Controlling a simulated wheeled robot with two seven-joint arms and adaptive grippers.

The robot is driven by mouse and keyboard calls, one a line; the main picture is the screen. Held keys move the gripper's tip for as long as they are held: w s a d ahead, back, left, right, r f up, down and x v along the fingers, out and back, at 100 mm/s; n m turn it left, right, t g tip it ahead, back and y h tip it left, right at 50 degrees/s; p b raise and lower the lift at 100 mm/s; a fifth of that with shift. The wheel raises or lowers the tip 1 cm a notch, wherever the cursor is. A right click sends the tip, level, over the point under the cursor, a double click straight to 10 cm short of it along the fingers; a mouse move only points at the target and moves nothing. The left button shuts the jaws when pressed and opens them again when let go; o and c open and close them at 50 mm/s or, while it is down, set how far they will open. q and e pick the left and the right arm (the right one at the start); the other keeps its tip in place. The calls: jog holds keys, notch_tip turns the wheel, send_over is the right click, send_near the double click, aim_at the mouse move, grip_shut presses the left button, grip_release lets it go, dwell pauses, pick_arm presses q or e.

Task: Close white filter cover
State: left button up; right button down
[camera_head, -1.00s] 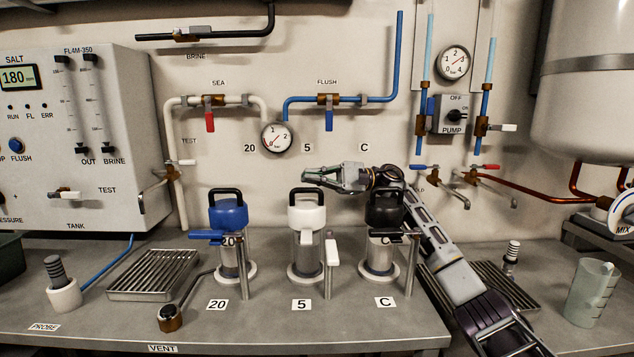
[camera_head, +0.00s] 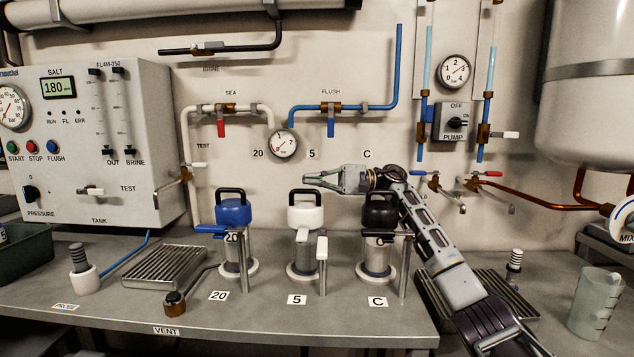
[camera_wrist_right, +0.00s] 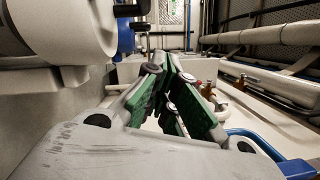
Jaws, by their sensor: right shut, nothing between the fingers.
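In the right wrist view, the shut green-padded fingers (camera_wrist_right: 165,70) lie beside a large white rounded body (camera_wrist_right: 60,30), which looks like the cover. My left gripper is out of view.
A blue-covered filter (camera_head: 233,212) stands to the left and a black-covered one (camera_head: 381,212) to the right, under my right arm. Pipes and a gauge (camera_head: 283,144) are on the wall behind. The bench front is mostly clear; a drain grate (camera_head: 165,267) lies left.

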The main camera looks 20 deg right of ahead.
dwell(0.3)
notch_tip(320, 180, up, 10)
dwell(1.2)
dwell(0.6)
